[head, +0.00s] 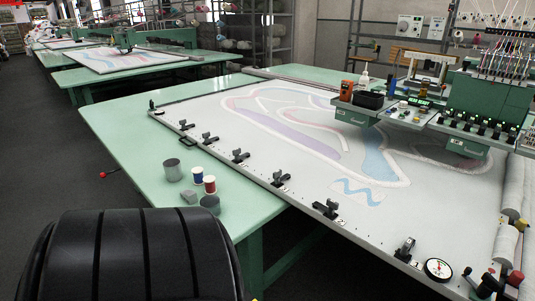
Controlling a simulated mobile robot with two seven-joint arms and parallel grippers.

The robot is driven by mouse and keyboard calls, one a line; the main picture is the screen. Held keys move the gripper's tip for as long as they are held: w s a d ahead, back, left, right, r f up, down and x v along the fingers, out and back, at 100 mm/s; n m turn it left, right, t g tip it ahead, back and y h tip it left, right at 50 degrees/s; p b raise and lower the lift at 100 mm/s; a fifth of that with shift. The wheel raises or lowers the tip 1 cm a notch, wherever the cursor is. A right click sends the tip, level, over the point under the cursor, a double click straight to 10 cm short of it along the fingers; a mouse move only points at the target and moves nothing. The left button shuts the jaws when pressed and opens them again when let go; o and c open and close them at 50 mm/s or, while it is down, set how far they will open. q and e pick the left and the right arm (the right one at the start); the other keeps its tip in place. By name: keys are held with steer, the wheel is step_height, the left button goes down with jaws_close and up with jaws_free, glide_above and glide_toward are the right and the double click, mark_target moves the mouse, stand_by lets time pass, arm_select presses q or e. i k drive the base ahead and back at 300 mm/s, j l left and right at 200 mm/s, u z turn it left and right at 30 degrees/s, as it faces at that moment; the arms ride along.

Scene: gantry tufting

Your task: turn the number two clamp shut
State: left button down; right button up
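A row of black clamps runs along the near edge of the white tufting frame (300,160) on the green table. One clamp (405,249) near the front right has its lever standing up. The neighbouring clamp (326,209) and others farther back, such as this clamp (279,178) and this clamp (240,155), look lower and lie along the edge. Small white labels sit by the clamps, but their numbers are too small to read, so I cannot tell which is number two. Neither of my grippers is in view.
Grey cups, a grey block and red and blue thread spools (209,184) stand on the green table (120,125) left of the frame. A round dial (438,269) lies at the front right corner. The green tufting machine (490,95) hangs over the right side.

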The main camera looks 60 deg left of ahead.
mark_target(333, 205)
steer(key=u, duration=1.55)
